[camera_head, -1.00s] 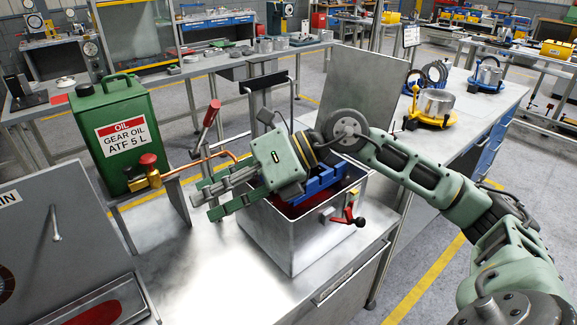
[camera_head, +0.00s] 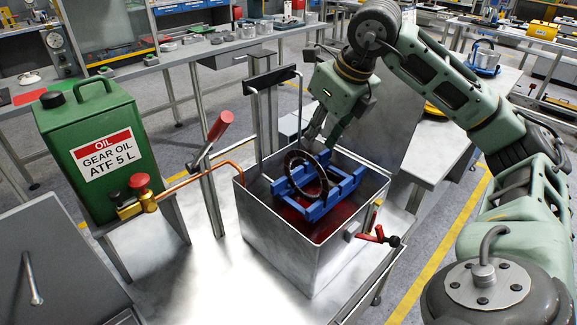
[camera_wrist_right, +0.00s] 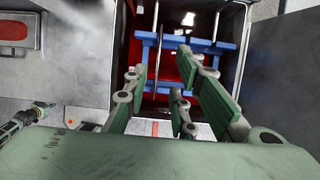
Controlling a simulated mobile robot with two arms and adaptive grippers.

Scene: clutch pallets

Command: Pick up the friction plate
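The friction plate, a dark ring (camera_head: 305,176), stands tilted upright in a blue rack (camera_head: 346,187) inside an open metal tank (camera_head: 285,240) with red at the bottom. My right gripper (camera_head: 325,143) points down at the tank's back rim, just above and behind the ring. Its fingers are spread with nothing seen between them. My left gripper is out of view.
A green oil can (camera_head: 105,150) stands left of the tank, with a red-handled lever (camera_head: 219,126) between them. A black-topped handle frame (camera_head: 272,78) rises behind the tank. A small red lever (camera_head: 375,237) sticks out at its right front. The bench front is clear.

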